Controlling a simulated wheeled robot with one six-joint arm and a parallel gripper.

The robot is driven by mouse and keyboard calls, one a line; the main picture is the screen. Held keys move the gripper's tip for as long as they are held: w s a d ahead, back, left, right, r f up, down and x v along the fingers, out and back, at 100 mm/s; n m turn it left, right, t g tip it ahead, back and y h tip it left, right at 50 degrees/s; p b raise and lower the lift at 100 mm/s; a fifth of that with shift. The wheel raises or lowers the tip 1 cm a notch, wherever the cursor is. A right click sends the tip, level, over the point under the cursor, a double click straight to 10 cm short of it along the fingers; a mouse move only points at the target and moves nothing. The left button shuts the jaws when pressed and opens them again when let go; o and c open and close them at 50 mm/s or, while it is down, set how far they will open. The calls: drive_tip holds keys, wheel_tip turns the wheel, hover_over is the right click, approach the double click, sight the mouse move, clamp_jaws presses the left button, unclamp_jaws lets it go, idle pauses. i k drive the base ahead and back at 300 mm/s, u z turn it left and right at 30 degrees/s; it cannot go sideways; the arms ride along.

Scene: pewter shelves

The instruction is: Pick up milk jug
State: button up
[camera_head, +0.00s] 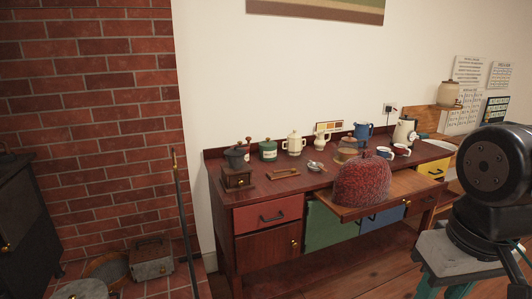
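Several vessels stand on the dark red sideboard top (215,164). A small cream jug (320,141) stands near the back, in the middle. A blue jug (363,131) stands at the back, farther right. A larger cream pitcher or kettle (401,134) stands at the right. I cannot tell for sure which of these is the milk jug. A black part of my arm fills the right edge of the view.
A red woolly dome (362,181) sits on a pulled-out board (330,207) at the sideboard's front. A green canister (268,150), cream canister (294,144), grinder (237,178) and mugs (401,150) crowd the top. A brick wall (90,110) stands left.

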sight(320, 142)
drive_tip(key=z, duration=1.15)
drive_tip(key=i, duration=1.5)
drive_tip(key=u, duration=0.95)
drive_tip(key=i, duration=0.7)
drive_tip(key=u, duration=0.75)
